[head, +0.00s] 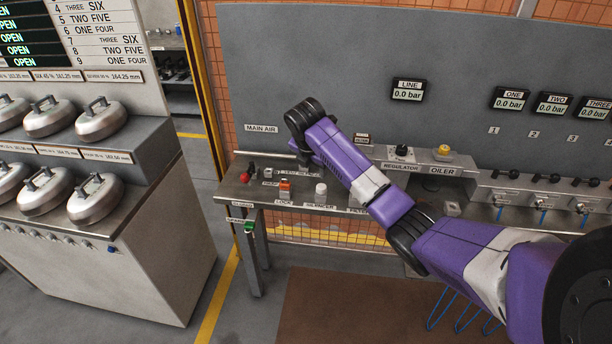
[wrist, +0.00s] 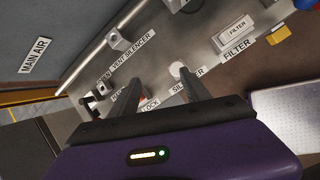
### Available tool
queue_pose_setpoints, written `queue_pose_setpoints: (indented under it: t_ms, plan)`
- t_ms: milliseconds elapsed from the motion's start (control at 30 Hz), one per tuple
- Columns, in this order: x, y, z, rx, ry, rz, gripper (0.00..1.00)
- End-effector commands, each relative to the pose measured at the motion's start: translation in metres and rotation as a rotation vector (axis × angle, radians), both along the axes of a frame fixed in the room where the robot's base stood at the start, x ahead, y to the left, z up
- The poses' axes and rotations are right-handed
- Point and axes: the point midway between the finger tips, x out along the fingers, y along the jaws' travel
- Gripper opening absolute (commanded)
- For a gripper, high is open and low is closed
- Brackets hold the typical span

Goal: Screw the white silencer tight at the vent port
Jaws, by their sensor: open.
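The white silencer (head: 321,189) stands on the bench at the SILENCER label, in the middle of the head view. In the wrist view the silencer (wrist: 177,69) shows as a pale round top just beyond the right fingertip, partly hidden by it. My gripper (wrist: 159,80) is open, its two dark fingers apart with nothing between them. In the head view my gripper is mostly hidden behind my wrist. A metal fitting (wrist: 118,40) sits beside the VENT SILENCER label (wrist: 133,52); I cannot make out the port opening itself.
A red knob (head: 245,177) and an orange lock (head: 285,184) are left of the silencer. The regulator (head: 401,153) and yellow-topped oiler (head: 444,151) are to its right. A metal pipe (wrist: 118,32) runs near the fitting. The LINE gauge (head: 408,90) reads 0.0 bar.

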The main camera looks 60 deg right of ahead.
Motion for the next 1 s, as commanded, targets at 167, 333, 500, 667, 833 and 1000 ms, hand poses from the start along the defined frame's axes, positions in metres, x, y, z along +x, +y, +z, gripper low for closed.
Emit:
queue_pose_setpoints:
  t_ms: [167,333,500,667,833,1000]
  plan:
    - [-0.024,0.008,-0.007,0.031,0.157,0.116,0.55]
    - [-0.025,0.006,-0.014,0.030,0.178,0.152,0.55]
    - [-0.024,-0.002,-0.034,0.030,0.179,0.150,0.55]
    - [-0.023,-0.011,-0.056,0.029,0.177,0.151,0.55]
    - [-0.021,-0.018,-0.073,0.028,0.175,0.151,0.55]
    - [-0.021,-0.020,-0.079,0.028,0.174,0.151,0.55]
